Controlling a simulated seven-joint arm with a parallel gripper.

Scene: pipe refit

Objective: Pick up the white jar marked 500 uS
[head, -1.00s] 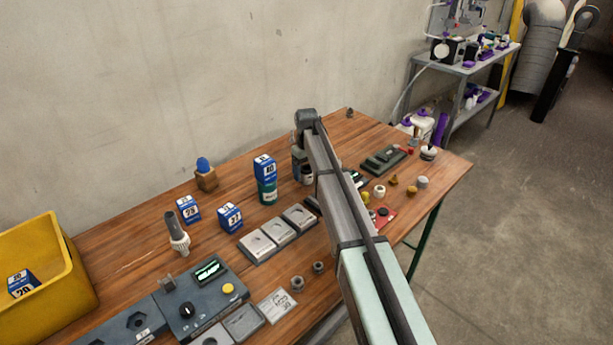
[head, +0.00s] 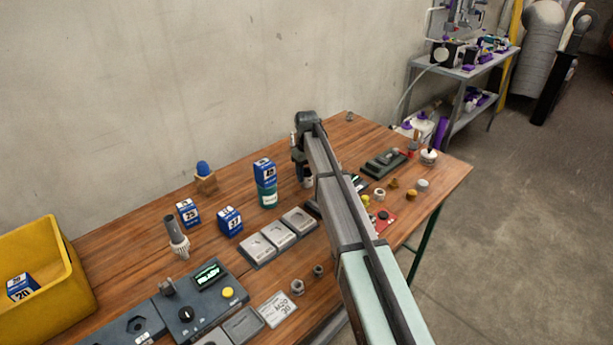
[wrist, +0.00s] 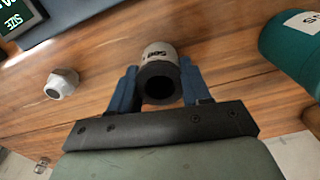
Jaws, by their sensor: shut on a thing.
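A white jar (wrist: 160,52) with a dark top and partly readable black marking stands between the blue fingers of my gripper (wrist: 160,82) in the wrist view. The fingers are shut on its sides, one on each side. In the head view my gripper (head: 300,160) is low over the wooden bench, and only a little of the white jar (head: 308,182) shows beside my arm. I cannot tell whether the jar still touches the bench.
A metal nut-like part (wrist: 62,83) lies nearby. Grey trays (head: 278,236) lie in front. A yellow bin (head: 50,300) is far left.

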